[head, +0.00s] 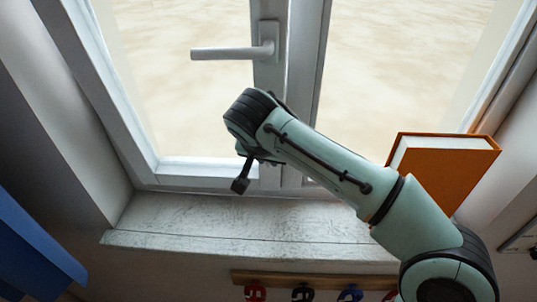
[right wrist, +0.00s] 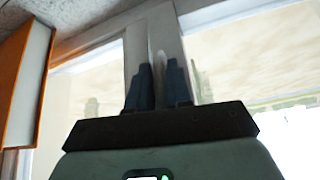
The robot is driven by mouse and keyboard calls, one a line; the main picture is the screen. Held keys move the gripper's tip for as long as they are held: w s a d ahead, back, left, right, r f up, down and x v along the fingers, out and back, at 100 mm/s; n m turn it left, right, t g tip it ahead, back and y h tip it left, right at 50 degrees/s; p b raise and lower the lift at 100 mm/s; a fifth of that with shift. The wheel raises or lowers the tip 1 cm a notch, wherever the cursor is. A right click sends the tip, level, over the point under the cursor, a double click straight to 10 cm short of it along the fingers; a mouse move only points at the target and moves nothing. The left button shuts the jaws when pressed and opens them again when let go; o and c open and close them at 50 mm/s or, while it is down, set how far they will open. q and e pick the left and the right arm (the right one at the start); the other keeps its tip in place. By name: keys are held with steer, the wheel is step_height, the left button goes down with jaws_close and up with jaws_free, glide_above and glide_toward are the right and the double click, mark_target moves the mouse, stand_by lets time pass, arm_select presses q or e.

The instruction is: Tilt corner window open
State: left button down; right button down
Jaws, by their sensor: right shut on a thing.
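The window's white sash (head: 268,115) fills the top left of the head view, with pale glass. Its handle (head: 232,52) lies horizontal, pointing left, and no gripper touches it. I cannot tell whether the sash is tilted at all. My left gripper is not in view.
An orange book (head: 455,165) stands upright on the right of the sill, close behind my right arm; it also shows in the right wrist view (right wrist: 35,85). The sill (head: 235,222) is bare at left and middle. A wooden rail (head: 310,281) with coloured hooks runs below.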

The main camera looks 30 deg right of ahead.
steer(key=shift+s+a+f, duration=0.2)
steer(key=shift+s, duration=0.25)
steer(key=shift+w+d+r, duration=0.1)
steer(key=shift+w+r, duration=0.05)
steer(key=shift+r, duration=0.1)
steer(key=c, duration=1.1)
jaws_free()
steer(key=shift+c, duration=0.2)
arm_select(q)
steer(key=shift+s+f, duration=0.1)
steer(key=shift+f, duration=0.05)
arm_select(e)
steer(key=shift+w+d, duration=0.1)
steer(key=shift+w, duration=0.05)
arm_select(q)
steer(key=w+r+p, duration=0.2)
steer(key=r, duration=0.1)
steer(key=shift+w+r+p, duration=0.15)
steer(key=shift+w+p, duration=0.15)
arm_select(e)
steer(key=v, duration=1.3)
steer(key=shift+r, duration=0.15)
